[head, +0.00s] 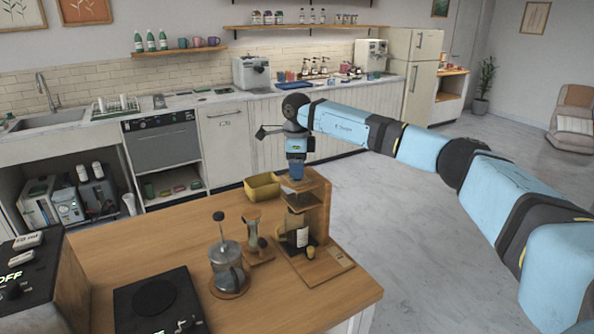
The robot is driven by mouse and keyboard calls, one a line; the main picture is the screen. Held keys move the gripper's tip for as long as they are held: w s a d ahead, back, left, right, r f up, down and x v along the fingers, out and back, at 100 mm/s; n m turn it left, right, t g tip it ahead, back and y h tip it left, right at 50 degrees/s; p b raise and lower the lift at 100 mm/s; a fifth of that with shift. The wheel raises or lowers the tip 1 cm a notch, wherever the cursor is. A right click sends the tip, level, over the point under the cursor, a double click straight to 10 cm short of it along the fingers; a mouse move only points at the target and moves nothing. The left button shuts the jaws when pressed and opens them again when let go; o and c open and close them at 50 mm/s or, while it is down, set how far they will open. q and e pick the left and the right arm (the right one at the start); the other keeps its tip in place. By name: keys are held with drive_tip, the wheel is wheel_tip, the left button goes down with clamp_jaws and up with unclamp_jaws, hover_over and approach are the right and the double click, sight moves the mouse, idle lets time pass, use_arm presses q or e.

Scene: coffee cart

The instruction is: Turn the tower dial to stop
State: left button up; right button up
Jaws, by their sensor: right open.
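The wooden tower (318,215) stands near the right end of the wooden table, with a dark bottle (300,235) with a pale label in its lower part. My right gripper (293,178) comes in from the right and points down at the tower's top left side. It is open; its fingertips are small and dark here, and I cannot tell whether they touch the tower. I cannot make out the tower's dial or its setting; the gripper may cover it. My left gripper is not in view.
A yellow bin (262,187) sits behind the tower. A glass press (226,265) and an hourglass-shaped brewer (252,235) stand to its left. A black hot plate (157,302) and a dark box marked OFF (40,285) fill the table's left.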

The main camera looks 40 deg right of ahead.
wheel_tip(320, 180, up, 13)
drive_tip(key=b, duration=0.1)
drive_tip(key=shift+f, duration=0.15)
idle(0.4)
